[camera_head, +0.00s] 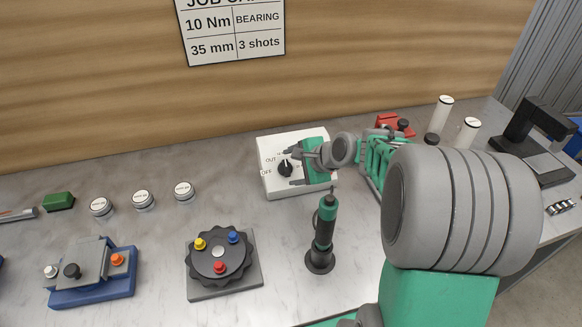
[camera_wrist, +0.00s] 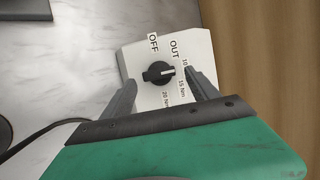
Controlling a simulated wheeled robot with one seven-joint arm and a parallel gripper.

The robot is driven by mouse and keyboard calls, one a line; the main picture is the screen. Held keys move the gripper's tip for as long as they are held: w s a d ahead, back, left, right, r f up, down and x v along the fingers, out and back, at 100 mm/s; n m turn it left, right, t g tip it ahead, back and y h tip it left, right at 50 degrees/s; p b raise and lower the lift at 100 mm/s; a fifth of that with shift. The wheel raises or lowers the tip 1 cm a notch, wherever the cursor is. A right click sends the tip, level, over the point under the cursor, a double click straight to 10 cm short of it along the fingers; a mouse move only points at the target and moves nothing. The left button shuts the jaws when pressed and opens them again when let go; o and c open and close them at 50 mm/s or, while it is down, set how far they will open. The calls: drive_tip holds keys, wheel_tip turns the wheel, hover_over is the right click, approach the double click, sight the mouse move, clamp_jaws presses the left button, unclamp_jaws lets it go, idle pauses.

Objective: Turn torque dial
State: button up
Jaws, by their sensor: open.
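A white control box (camera_head: 268,183) stands at the back of the bench, with a black torque dial (camera_head: 285,168) on its face. In the wrist view the dial (camera_wrist: 158,74) has a white pointer mark aimed to the right, around the 10 and 15 Nm labels; I cannot tell which exactly. OFF, OUT and 20 Nm are also printed around it. My gripper (camera_head: 296,167) is open in front of the box. In the wrist view its fingers (camera_wrist: 160,80) stand on either side of the dial, apart from it as far as I can see.
A black and green screwdriver (camera_head: 323,235) stands upright in front of the box. A sign (camera_head: 232,32) reads 10 Nm, BEARING, 35 mm, 3 shots. A black rotary plate (camera_head: 218,258) and a blue fixture (camera_head: 92,278) stand left; white cylinders (camera_head: 440,112) and a red block (camera_head: 392,124) right.

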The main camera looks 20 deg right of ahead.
drive_tip(key=v, duration=0.6)
drive_tip(key=shift+s+b, duration=0.15)
drive_tip(key=shift+b, duration=0.15)
drive_tip(key=shift+r, duration=0.2)
drive_tip(key=s+a+r+n+g+h+p, duration=0.2)
drive_tip(key=s+r+n+p, duration=0.7)
drive_tip(key=s+n, duration=0.6)
wheel_tip(320, 180, up, 2)
drive_tip(key=shift+s+a+r+n+g+h, duration=0.2)
drive_tip(key=shift+s+a+n+g+h, duration=0.2)
drive_tip(key=shift+a+n+h, duration=0.55)
